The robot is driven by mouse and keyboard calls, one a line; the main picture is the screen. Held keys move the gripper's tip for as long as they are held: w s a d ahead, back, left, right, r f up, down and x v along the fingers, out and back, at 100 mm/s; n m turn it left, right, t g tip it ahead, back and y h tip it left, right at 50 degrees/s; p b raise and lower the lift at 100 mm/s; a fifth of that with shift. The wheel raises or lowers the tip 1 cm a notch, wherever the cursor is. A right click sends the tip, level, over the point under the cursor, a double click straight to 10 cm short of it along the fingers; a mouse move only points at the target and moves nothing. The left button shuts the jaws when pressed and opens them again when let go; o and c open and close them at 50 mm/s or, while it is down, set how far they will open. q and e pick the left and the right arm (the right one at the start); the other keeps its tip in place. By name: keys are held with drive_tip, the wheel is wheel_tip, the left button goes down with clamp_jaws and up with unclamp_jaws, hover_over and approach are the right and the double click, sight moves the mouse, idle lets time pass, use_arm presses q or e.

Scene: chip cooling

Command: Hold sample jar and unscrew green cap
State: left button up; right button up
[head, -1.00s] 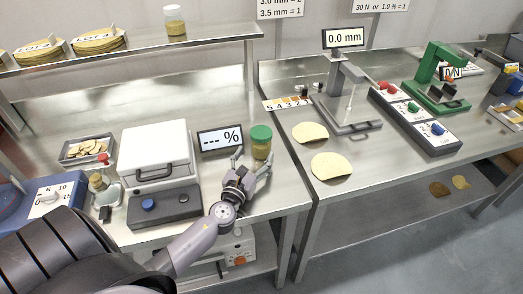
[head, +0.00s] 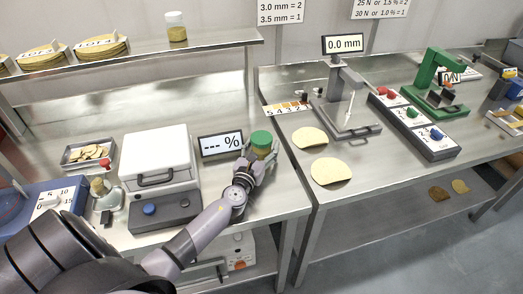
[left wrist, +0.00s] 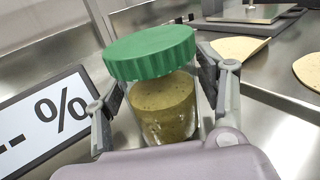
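The sample jar (left wrist: 165,108) is clear, with yellow-green contents and a ribbed green cap (left wrist: 150,51). It stands upright on the steel bench, right of the percent display; the green cap also shows in the head view (head: 261,138). My left gripper (head: 260,155) is around the jar, one finger on each side below the cap. In the left wrist view the fingers (left wrist: 160,85) are spread and very close to the glass; firm contact cannot be made out. The cap sits on the jar. My right gripper is not in view.
The percent display (head: 221,143) stands close left of the jar, beside a white device (head: 157,160). Another jar (head: 176,27) is on the upper shelf. Round chips (head: 331,171) lie on the bench to the right, across a gap between the benches.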

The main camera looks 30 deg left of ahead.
use_arm(q)
drive_tip(key=c, duration=1.1)
drive_tip(key=shift+c, duration=0.2)
drive_tip(key=shift+r, duration=0.1)
wheel_tip(320, 180, up, 11)
drive_tip(key=p, duration=0.7)
wheel_tip(320, 180, up, 9)
drive_tip(key=p, duration=0.2)
drive_tip(key=o, duration=0.7)
clamp_jaws()
